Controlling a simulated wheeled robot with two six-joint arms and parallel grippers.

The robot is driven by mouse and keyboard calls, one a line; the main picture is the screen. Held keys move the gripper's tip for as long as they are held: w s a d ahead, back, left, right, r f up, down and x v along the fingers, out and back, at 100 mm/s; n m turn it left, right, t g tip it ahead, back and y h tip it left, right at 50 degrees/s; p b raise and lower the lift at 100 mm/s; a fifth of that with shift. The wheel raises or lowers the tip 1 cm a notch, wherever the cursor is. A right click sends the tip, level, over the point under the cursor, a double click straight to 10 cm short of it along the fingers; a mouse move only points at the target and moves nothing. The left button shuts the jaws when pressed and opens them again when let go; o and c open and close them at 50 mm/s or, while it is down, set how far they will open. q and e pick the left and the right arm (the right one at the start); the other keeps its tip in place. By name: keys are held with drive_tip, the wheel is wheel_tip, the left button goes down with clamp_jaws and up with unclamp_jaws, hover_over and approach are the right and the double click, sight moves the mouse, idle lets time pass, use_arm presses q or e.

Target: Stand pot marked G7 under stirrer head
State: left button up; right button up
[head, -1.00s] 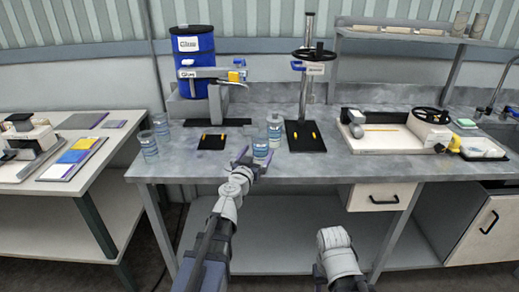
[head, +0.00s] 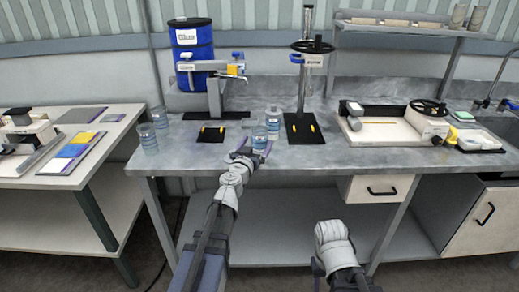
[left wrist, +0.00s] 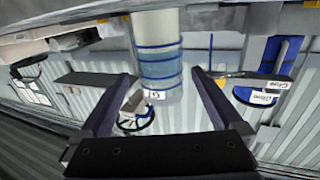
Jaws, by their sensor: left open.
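A clear pot with blue bands (head: 259,138) stands near the bench's front edge. My left gripper (head: 247,152) is open just in front of it, fingers pointing toward it. In the left wrist view the pot (left wrist: 160,62) shows beyond and between the open fingers (left wrist: 162,82), with a gap on both sides; its small label seems to start with G, the rest unreadable. Behind the pot are two post-mounted heads: one with a blue and grey arm (head: 205,67) over a small black plate (head: 211,134), one with a black handwheel (head: 313,47) over a larger black plate (head: 303,130).
Another banded pot (head: 273,121) stands close behind the first. Two more, a front one (head: 148,140) and a back one (head: 160,117), stand at the bench's left end. A large blue drum (head: 192,45) is at the back. A white tray (head: 385,130) lies to the right.

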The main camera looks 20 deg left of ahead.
sight(257, 142)
use_arm(q)
drive_tip(key=w, duration=0.4)
drive_tip(key=shift+s, duration=0.15)
drive_tip(key=shift+c, duration=0.4)
clamp_jaws()
drive_tip(key=shift+r, duration=0.1)
wheel_tip(257, 142, up, 12)
drive_tip(key=p, duration=1.2)
